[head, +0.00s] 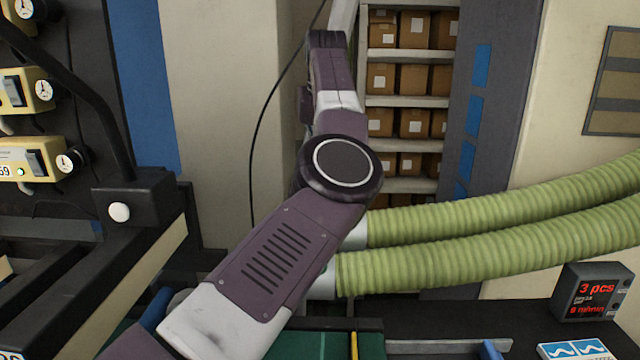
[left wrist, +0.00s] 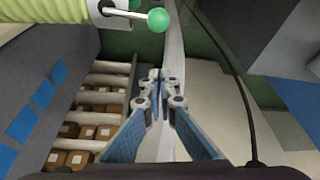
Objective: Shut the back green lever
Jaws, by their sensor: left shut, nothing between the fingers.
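In the left wrist view, a green ball knob (left wrist: 158,19) on a thin pale rod (left wrist: 122,13) sticks out at the top, by the end of a green ribbed hose (left wrist: 40,15). My left gripper (left wrist: 157,76) is shut and empty, with its fingertips below the knob in that picture and apart from it. I cannot tell whether this is the back lever. In the head view my arm crosses the middle, and neither lever nor gripper can be made out. My right gripper is not in view.
Two green ribbed hoses (head: 500,250) run right from behind my arm. Shelves with brown boxes (head: 415,78) stand at the back. A black cable (head: 253,150) hangs left of the arm. A counter display (head: 592,292) stands at lower right, and instrument boxes (head: 25,160) at left.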

